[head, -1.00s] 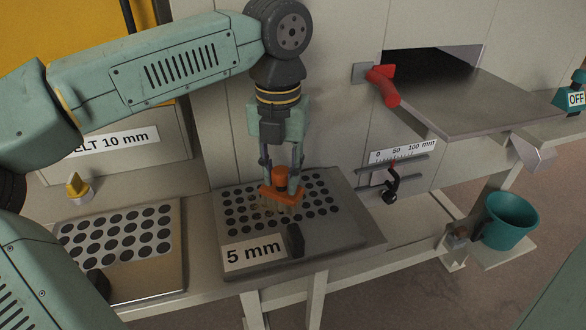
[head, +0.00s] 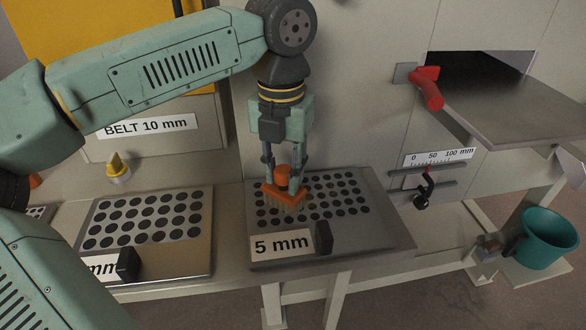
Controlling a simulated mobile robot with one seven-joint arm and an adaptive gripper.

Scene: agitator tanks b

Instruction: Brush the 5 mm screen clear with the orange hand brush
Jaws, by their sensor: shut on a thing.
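The 5 mm screen (head: 376,226) is a grey plate with rows of dark round holes, a "5 mm" label at its front left and a black handle at its front. My gripper (head: 283,176) points down over the left part of the screen and is shut on the orange hand brush (head: 284,192). The brush's pale bristles point down at the holes and seem to touch the plate. The brush hides some holes. Small brownish bits (head: 335,186) show among the holes right of the brush, too small to tell clearly.
A second perforated screen (head: 200,250) with larger holes lies to the left. A yellow knob (head: 118,168) stands behind it. A red handle (head: 428,88) sits beside a chute opening, above a scale with a black clamp (head: 423,190).

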